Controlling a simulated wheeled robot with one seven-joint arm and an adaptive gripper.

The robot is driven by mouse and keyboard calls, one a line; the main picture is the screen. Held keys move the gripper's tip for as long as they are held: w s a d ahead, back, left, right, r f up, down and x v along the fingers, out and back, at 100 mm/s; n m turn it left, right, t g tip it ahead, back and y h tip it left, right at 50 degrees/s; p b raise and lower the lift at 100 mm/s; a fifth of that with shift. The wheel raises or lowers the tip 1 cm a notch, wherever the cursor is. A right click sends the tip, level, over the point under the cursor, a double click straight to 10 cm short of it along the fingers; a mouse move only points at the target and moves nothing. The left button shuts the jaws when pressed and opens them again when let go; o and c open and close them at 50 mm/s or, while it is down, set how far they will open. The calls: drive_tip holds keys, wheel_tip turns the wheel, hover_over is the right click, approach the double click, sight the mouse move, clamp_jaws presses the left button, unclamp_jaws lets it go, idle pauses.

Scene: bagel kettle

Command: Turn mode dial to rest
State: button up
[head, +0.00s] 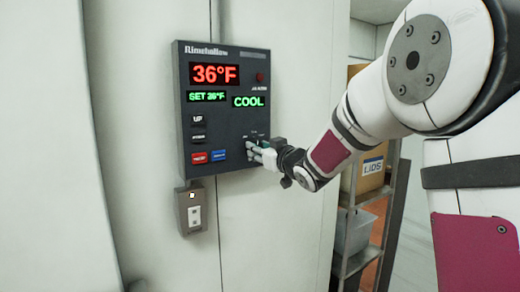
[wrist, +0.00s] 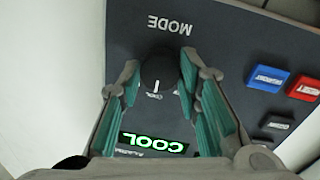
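The mode dial (wrist: 158,70) is a round black knob with a white pointer line, under the printed word MODE in the upside-down wrist view. Its line points at the small COOL label. My gripper (wrist: 157,78) has its teal-padded fingers on either side of the dial, apart, with narrow gaps that look clear of the knob. I cannot be sure that neither finger touches it. In the head view my gripper (head: 258,153) is at the lower right of the dark control panel (head: 226,125) and hides the dial. The panel's green display (head: 249,101) reads COOL.
The panel also has a red 36°F display (head: 214,74), a green SET 36°F display (head: 207,96), a red button (head: 199,158) and a blue button (head: 219,155). A grey outlet box (head: 191,211) is below. A metal shelf (head: 359,262) with boxes stands right, behind my arm.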

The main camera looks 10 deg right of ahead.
drive_tip(key=shift+m+p, duration=0.3)
drive_tip(key=shift+r+m+g+p, duration=0.15)
drive_tip(key=shift+m+g+p, duration=0.15)
drive_tip(key=shift+m+p, duration=3.05)
drive_tip(key=shift+m+b, duration=0.6)
drive_tip(key=shift+m, duration=0.15)
drive_tip(key=o, duration=1.2)
drive_tip(key=shift+c, duration=0.2)
drive_tip(key=v, duration=1.2)
